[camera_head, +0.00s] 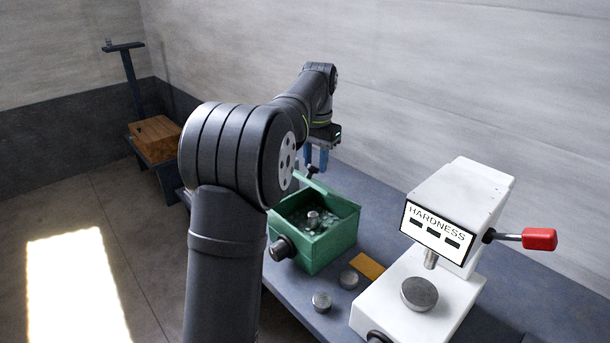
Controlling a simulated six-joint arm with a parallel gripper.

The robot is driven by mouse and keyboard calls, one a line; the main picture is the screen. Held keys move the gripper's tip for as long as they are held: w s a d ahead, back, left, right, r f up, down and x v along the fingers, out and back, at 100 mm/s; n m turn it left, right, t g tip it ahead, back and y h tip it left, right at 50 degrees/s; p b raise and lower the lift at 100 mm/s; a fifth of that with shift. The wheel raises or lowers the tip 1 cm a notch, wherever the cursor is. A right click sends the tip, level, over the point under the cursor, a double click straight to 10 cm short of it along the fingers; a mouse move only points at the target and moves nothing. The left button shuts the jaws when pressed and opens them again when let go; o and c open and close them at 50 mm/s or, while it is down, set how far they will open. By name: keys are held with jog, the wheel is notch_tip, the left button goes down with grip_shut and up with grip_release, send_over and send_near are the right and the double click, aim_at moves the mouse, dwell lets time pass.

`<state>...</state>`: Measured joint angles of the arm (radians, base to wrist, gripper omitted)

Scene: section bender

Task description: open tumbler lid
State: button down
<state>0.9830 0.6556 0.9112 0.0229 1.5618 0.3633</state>
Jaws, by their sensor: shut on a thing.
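The tumbler is a green box (338,238) on the bench, with a dark round knob on its front left side. Its top is open, and grey pieces (313,218) show inside. The green lid (314,185) stands raised at the back of the box, seen nearly edge-on. A small dark handle (312,171) sits at the lid's upper edge. My gripper (316,166), with blue fingers pointing down, is at this handle and shut on it. The exact contact is small and partly hidden by my arm.
A white hardness tester (445,215) with a red-tipped lever (539,239) stands on the right. Two metal discs (322,302) (348,279) and a yellow bar (367,266) lie between it and the tumbler. A wooden box (155,138) sits on a blue stand at the far left.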

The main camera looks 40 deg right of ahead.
jog(key=d+r, duration=0.1)
jog(key=d, duration=0.5)
jog(key=shift+s+d+r, duration=0.2)
jog(key=shift+d+r, duration=0.1)
jog(key=c, duration=1.9)
grip_release()
jog(key=shift+s, duration=0.1)
jog(key=shift+c, duration=0.2)
jog(key=o, duration=0.3)
jog(key=shift+a+r, duration=0.15)
jog(key=shift+a, duration=0.05)
jog(key=o, duration=0.6)
jog(key=shift+w, duration=0.2)
jog(key=shift+s+r, duration=0.1)
jog(key=shift+r, duration=3.65)
